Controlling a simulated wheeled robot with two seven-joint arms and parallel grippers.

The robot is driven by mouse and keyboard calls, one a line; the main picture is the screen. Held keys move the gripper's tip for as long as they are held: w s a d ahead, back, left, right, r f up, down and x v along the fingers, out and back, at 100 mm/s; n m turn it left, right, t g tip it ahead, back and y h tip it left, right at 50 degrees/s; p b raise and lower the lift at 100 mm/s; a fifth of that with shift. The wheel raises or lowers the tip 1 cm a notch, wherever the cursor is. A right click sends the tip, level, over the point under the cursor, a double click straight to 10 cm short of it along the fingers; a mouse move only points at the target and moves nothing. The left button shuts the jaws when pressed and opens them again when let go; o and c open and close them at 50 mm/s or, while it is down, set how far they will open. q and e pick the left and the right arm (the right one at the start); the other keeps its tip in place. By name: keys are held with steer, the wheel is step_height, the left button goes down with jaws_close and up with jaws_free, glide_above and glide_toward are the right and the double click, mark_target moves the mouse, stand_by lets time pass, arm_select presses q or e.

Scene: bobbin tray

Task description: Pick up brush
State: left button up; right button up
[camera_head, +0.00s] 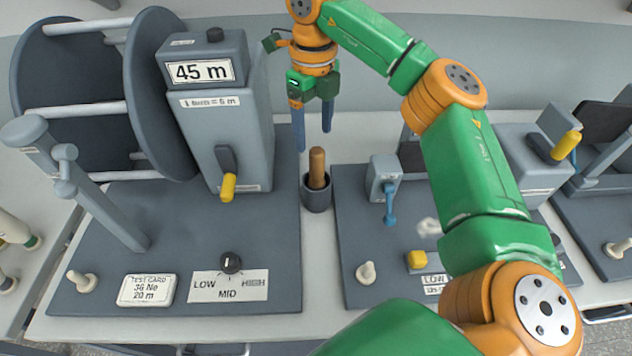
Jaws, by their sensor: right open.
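The brush shows as a brown wooden handle (317,168) standing upright in a small dark grey cup (316,198). The cup stands in the gap between two dark base plates; the lower end of the brush is hidden inside it. My right gripper (313,140) is just above and behind the handle in the picture, its two blue fingers pointing down. The fingers are apart and nothing is between them. Whether they line up with the handle in depth is hard to tell. My left gripper is not in view.
A large reel (160,90) and a grey box marked 45 m (225,130) with a yellow-handled crank stand left of the cup. A small grey block with a blue lever (389,207) stands close to its right. My right arm hides part of the right plate.

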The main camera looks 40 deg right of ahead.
mark_target(317, 168)
steer(key=f, duration=0.1)
steer(key=f+b, duration=0.2)
steer(key=shift+s+a, duration=0.15)
steer(key=shift+s, duration=0.1)
steer(key=f+p, duration=0.1)
steer(key=f, duration=0.1)
steer(key=f+p, duration=0.1)
steer(key=f, duration=0.1)
steer(key=f+p, duration=0.1)
steer(key=f, duration=0.1)
steer(key=shift+s+d+f, duration=0.25)
steer(key=shift+f, duration=0.25)
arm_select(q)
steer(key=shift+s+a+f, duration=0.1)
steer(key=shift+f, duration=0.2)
arm_select(e)
steer(key=shift+w, duration=0.1)
jaws_close()
